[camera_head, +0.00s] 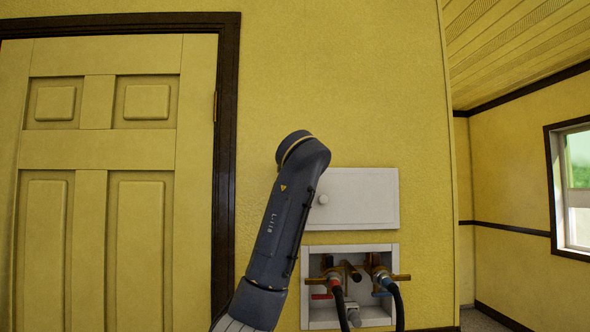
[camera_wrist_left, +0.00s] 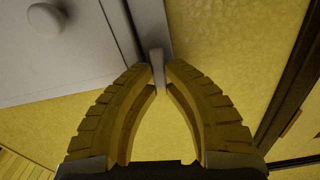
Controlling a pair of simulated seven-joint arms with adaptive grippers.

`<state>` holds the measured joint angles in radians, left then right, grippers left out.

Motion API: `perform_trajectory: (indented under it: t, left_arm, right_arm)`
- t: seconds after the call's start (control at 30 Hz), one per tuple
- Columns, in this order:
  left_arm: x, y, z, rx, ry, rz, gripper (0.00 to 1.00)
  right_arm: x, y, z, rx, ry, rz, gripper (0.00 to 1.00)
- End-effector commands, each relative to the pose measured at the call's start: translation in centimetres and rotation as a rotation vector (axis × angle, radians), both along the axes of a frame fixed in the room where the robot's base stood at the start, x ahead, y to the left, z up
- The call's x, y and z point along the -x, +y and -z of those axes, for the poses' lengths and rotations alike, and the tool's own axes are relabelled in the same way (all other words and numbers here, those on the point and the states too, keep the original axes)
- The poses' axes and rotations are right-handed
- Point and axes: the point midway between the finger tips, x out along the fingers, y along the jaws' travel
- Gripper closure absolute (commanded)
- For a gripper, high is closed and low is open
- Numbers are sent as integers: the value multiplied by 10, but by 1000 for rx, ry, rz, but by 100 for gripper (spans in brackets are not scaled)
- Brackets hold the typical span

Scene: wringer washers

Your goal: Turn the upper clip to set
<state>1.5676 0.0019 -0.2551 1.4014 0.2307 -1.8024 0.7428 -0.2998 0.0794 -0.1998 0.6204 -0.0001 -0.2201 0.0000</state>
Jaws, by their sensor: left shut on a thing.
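A small grey clip (camera_wrist_left: 157,66) shows in the left wrist view at the edge of a white panel. My left gripper (camera_wrist_left: 160,77) is shut on it, with one ridged finger on each side of its end. In the head view my left arm rises in front of the wall, left of the white panel (camera_head: 365,198). The arm hides the gripper and the clip there. I cannot tell how far the clip is turned. My right gripper is in neither view.
The panel has a round white knob (camera_head: 323,200). Below it, an open white wall box (camera_head: 394,256) holds brass valves (camera_head: 382,277) with red and blue marked hoses. A dark door frame (camera_head: 226,130) stands left. Bare yellow wall lies above.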

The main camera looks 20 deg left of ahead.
Motion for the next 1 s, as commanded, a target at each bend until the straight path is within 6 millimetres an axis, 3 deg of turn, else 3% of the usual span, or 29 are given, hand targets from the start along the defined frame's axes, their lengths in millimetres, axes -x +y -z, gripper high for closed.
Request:
perform_trajectory:
  t: [1.0]
  left_arm:
    - [-7, -18, 14, -891, 322, 0, 100]
  right_arm:
    - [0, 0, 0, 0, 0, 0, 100]
